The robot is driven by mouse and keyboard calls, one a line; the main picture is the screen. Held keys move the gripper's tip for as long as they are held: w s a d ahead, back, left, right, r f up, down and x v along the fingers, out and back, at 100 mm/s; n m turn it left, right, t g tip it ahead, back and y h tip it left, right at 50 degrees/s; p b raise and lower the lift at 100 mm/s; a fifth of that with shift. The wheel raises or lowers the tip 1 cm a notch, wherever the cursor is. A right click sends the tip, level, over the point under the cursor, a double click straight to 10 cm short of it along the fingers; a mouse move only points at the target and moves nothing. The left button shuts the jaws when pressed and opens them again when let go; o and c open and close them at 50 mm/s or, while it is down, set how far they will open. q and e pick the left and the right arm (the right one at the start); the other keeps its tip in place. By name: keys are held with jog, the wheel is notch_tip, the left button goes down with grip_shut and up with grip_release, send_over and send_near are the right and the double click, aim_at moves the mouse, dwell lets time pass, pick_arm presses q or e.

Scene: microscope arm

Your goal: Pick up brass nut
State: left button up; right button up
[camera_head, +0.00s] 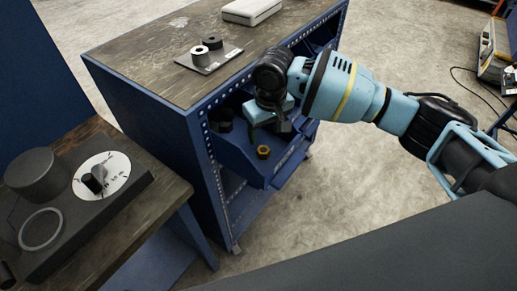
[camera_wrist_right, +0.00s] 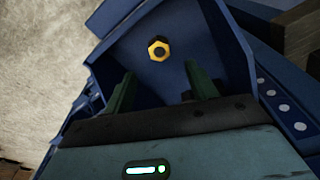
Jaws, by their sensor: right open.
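The brass nut (camera_head: 263,152) is a small yellow hexagon with a dark hole. It lies in an open blue drawer (camera_head: 240,164) of the blue cabinet. In the right wrist view the nut (camera_wrist_right: 158,50) lies on the drawer floor, beyond and between my fingers. My right gripper (camera_wrist_right: 160,93) is open and empty, its two green fingers apart on either side, not touching the nut. In the head view my right gripper (camera_head: 283,122) is over the drawer, with its fingers partly hidden. My left gripper is not in view.
Dark parts (camera_head: 224,118) sit at the drawer's left. The drawer walls (camera_wrist_right: 237,60) stand close around my right gripper. The wooden cabinet top (camera_head: 150,62) holds a small plate with two cylinders and a white box (camera_head: 250,11). A bench at left carries a dark fixture (camera_head: 60,232).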

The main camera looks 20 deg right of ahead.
aim_at(264, 150)
jog(key=shift+w+f+b, duration=0.15)
jog(key=shift+f+b, duration=0.05)
jog(key=shift+f, duration=1.75)
jog(key=shift+w+f+b, duration=0.15)
jog(key=shift+f, duration=1.8)
jog(key=c, duration=1.1)
notch_tip(264, 150, up, 10)
jog(key=shift+r+p, duration=0.1)
jog(key=shift+p, duration=0.35)
jog(key=shift+c, duration=0.2)
